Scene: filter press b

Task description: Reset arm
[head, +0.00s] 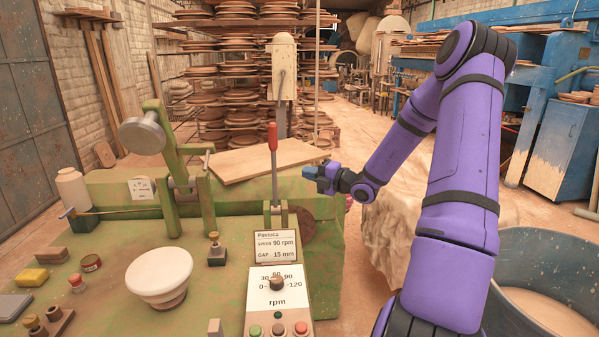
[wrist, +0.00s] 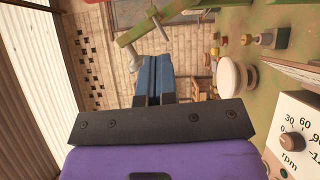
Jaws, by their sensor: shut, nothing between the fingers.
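My purple arm reaches over from the right in the head view. My gripper (head: 318,174) is shut and empty, with blue fingers, and hangs in the air just right of the red-handled lever (head: 273,160). In the wrist view the blue fingers of my gripper (wrist: 153,75) lie side by side with nothing between them. The control panel with its rpm knob (head: 276,284) is below and left of my gripper. The knob also shows in the wrist view (wrist: 293,142), at the right edge.
A green machine bench (head: 110,260) fills the left, carrying a white bowl (head: 161,273) and small items. A wooden board (head: 262,159) lies behind the lever. A large blue-grey tub (head: 540,250) stands at the right.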

